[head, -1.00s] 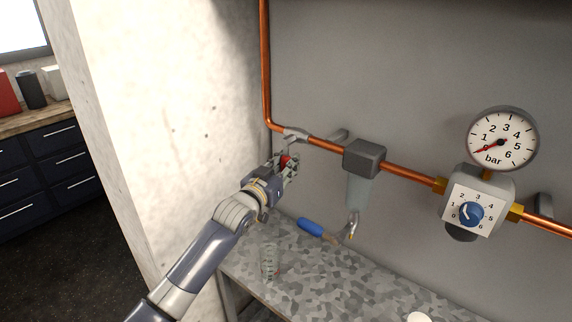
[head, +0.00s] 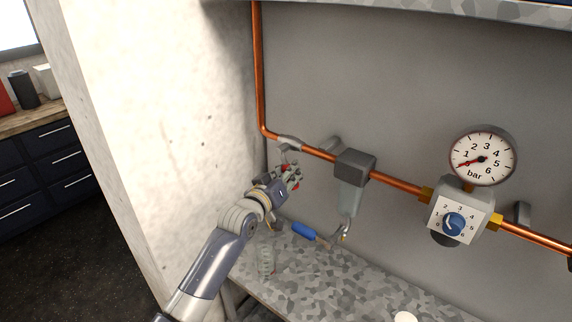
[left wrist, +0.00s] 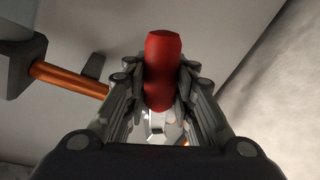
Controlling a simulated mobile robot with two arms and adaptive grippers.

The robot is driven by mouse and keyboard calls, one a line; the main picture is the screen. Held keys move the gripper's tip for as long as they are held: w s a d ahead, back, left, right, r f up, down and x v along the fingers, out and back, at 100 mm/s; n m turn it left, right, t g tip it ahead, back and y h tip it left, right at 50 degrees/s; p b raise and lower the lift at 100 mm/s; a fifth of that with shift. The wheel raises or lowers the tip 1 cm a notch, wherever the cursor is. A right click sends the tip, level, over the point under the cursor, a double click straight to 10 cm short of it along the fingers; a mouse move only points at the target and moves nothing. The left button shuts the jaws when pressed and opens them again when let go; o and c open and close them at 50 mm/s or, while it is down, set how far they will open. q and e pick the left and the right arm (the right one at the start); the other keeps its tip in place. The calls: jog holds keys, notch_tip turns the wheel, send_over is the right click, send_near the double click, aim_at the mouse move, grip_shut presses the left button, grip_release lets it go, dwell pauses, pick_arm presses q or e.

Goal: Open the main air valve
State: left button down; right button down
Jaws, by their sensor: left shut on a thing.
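The main air valve (head: 289,142) is a grey body on the copper pipe (head: 318,153) near the wall corner. Its red handle (left wrist: 163,70) lies between the fingers of my left gripper (head: 292,176) and shows large in the left wrist view. The left gripper (left wrist: 160,95) is shut on this handle, below the pipe. In the head view the fingers cover most of the red handle. How far the valve is turned cannot be told. My right gripper is not in view.
A filter unit (head: 354,167), a regulator with blue knob (head: 454,223) and a pressure gauge (head: 483,157) sit along the pipe to the right. A blue-handled tool (head: 304,231) and a clear glass (head: 265,260) are on the speckled bench (head: 330,275). A pale wall stands close left.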

pick_arm(q)
jog(key=shift+s+d+r+n+p, duration=0.1)
jog(key=shift+s+d+n+p, duration=0.2)
jog(key=shift+n+p, duration=0.3)
jog(key=c, duration=1.5)
grip_release()
jog(key=shift+o, duration=0.9)
jog(key=shift+s+r, duration=0.1)
jog(key=shift+s, duration=0.05)
jog(key=v, duration=1.2)
jog(key=shift+a, duration=0.15)
